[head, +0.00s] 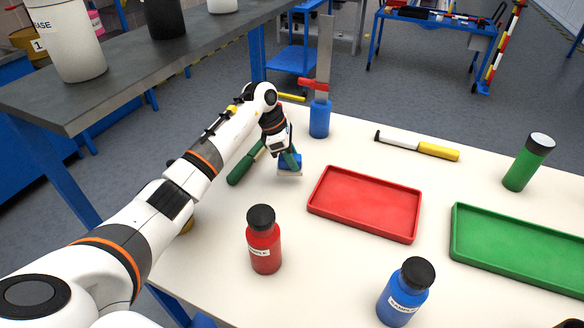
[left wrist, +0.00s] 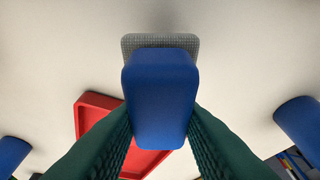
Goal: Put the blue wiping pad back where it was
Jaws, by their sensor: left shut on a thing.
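My left gripper (head: 290,163) is shut on the blue wiping pad (head: 287,162). In the left wrist view the pad (left wrist: 160,95) sits between the two dark green fingers (left wrist: 160,125), its blue block facing the camera and a grey textured layer behind it. In the head view the pad's pale lower side is close over the white table, left of the red tray. I cannot tell whether it touches the table. My right gripper is not in view.
The white table (head: 330,285) also holds a red tray (head: 363,204), a green tray (head: 520,250), red bottle (head: 263,240), blue bottle (head: 403,293), green bottle (head: 528,162), a yellow-white tool (head: 417,146) and a blue-based upright item (head: 319,119).

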